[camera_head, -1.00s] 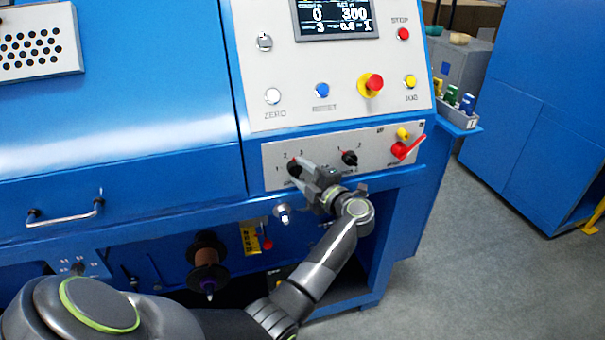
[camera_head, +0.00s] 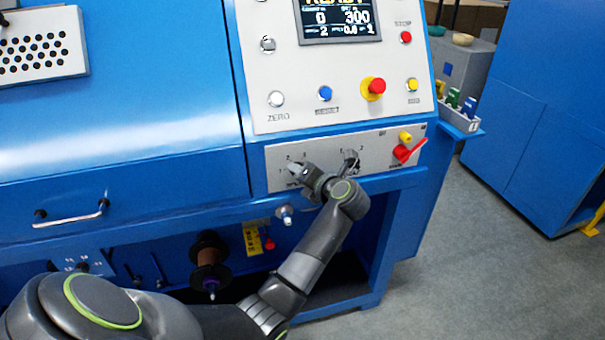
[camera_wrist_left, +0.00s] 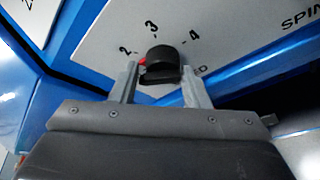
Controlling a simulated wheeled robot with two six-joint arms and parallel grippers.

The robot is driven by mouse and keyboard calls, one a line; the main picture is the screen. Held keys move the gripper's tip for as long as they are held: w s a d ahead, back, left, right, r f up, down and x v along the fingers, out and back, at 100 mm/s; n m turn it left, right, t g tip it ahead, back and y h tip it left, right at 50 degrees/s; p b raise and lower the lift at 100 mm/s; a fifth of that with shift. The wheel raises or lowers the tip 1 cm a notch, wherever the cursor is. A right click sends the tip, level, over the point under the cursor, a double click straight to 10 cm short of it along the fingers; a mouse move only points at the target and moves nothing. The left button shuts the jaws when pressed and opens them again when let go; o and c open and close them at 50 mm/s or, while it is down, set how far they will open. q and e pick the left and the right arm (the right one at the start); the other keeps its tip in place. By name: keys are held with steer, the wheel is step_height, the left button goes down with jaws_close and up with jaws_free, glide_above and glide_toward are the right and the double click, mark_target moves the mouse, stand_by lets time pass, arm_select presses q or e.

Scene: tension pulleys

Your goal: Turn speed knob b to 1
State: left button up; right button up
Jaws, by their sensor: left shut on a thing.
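The speed knob (camera_wrist_left: 165,60) is black and round with a raised grip and a red mark. In the left wrist view the red mark is on its left side, near the 2; a 3 and a 4 also show on the dial. My left gripper (camera_wrist_left: 161,84) is shut on this knob, one finger at each side. In the head view my left gripper (camera_head: 303,176) covers most of the knob on the lower control panel (camera_head: 324,149). The display (camera_head: 336,20) shows a 2 in its lower left. My right gripper is not in view.
A second knob is close to the right of my gripper, partly hidden. A red lever (camera_head: 409,151) and a yellow button (camera_head: 405,137) sit farther right. Above are a red stop knob (camera_head: 373,87) and a blue button (camera_head: 325,93). A drawer handle (camera_head: 70,214) sticks out at left.

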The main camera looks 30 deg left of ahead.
arm_select(q)
steer(key=n, duration=0.1)
steer(key=n+t+h, duration=0.1)
steer(key=shift+s+f+n, duration=0.15)
steer(key=shift+s+n, duration=0.05)
steer(key=shift+n, duration=0.1)
steer(key=shift+a+n+t+h, duration=0.1)
steer(key=shift+n+t+h, duration=0.7)
steer(key=shift+n, duration=0.4)
steer(key=shift+r, duration=0.2)
steer(key=o, duration=0.8)
steer(key=shift+w, duration=0.2)
steer(key=shift+r, duration=0.1)
